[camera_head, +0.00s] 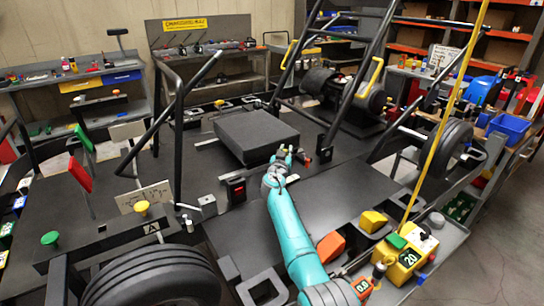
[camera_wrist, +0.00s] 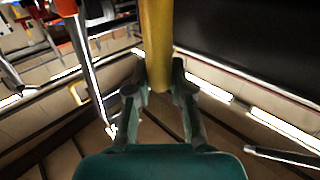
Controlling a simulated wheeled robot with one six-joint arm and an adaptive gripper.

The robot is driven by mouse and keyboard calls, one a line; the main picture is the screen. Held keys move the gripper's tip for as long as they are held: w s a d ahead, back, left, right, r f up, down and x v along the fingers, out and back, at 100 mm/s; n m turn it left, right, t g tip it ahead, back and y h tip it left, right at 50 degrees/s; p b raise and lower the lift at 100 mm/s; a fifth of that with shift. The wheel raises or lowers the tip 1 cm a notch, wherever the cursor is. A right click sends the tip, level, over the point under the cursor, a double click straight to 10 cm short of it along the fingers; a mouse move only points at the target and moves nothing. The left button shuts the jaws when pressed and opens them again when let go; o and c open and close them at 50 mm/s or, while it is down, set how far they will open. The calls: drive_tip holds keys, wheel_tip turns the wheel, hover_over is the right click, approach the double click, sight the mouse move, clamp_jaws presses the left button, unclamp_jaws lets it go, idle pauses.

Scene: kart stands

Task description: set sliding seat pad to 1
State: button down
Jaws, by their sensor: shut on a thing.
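The sliding seat pad (camera_head: 256,132) is a thick, dark grey block on the kart's black deck, in the middle of the head view. My gripper (camera_head: 285,155) is at its front right side, low beside the pad. In the wrist view my gripper (camera_wrist: 158,95) is shut on a yellow bar (camera_wrist: 157,40) that runs up between its two fingers. A large black face (camera_wrist: 255,45), seemingly the pad's side, fills the upper right of that view. Whether the bar joins the pad cannot be seen. No position number for the pad can be read.
Black frame tubes (camera_head: 357,80) rise behind the pad on the right. A red-buttoned switch box (camera_head: 236,190) sits left of my arm. A leaning yellow pole (camera_head: 447,115) stands right, near a yellow box marked 20 (camera_head: 410,258). A flat black panel (camera_head: 355,200) lies right of my arm.

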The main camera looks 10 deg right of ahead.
drive_tip(key=shift+w+d+r, duration=0.1)
drive_tip(key=shift+w+d, duration=0.05)
drive_tip(key=shift+d, duration=0.65)
drive_tip(key=c, duration=1)
unclamp_jaws()
drive_tip(key=shift+d, duration=0.1)
drive_tip(key=shift+w, duration=0.1)
drive_tip(key=shift+s+a, duration=0.45)
drive_tip(key=shift+s, duration=0.1)
drive_tip(key=v, duration=0.6)
drive_tip(key=shift+s, duration=0.15)
